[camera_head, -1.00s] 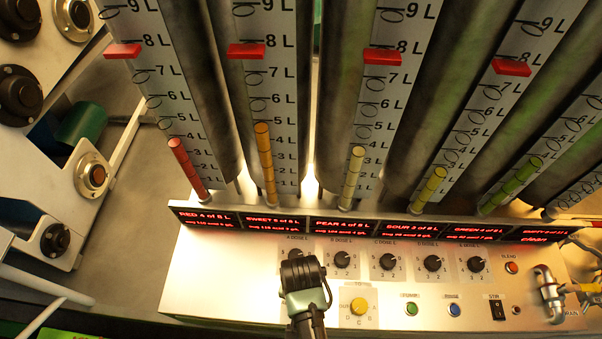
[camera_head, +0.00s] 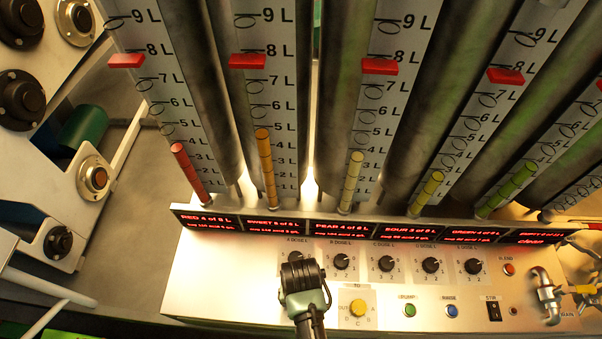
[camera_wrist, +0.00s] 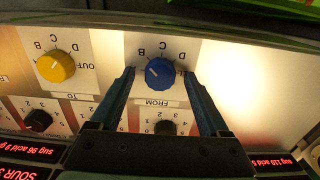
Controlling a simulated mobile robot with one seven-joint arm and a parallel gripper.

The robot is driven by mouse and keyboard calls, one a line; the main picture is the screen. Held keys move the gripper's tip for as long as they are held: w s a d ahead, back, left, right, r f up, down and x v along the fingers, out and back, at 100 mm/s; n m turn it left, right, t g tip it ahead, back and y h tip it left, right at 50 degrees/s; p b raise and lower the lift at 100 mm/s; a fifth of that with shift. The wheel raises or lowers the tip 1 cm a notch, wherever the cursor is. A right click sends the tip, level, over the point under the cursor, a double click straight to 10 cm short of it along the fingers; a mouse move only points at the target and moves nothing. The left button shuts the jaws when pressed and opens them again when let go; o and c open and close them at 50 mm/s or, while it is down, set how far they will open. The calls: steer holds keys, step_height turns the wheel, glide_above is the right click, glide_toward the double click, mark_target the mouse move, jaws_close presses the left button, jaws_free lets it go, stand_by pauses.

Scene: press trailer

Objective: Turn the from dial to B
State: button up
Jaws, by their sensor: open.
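The from dial is a blue ridged knob (camera_wrist: 159,74) on a white plate marked FROM, seen upside down in the wrist view. Its white pointer mark faces up-left in that view; D and C show above it, and other letters are partly covered. My gripper (camera_wrist: 158,78) is open, with one finger on each side of the blue knob; I cannot tell whether either touches it. In the head view my gripper (camera_head: 303,286) is over the panel's left part and hides the from dial.
A yellow TO dial (camera_head: 358,308) sits beside the from dial. Black dose knobs (camera_head: 386,263) line the row behind, under red displays (camera_head: 330,228) and tall gauges. Green (camera_head: 409,310) and blue buttons and a STIR switch (camera_head: 493,310) are to the right.

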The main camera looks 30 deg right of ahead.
step_height(320, 180, up, 13)
steer(key=b, duration=0.1)
stand_by(0.5)
stand_by(0.4)
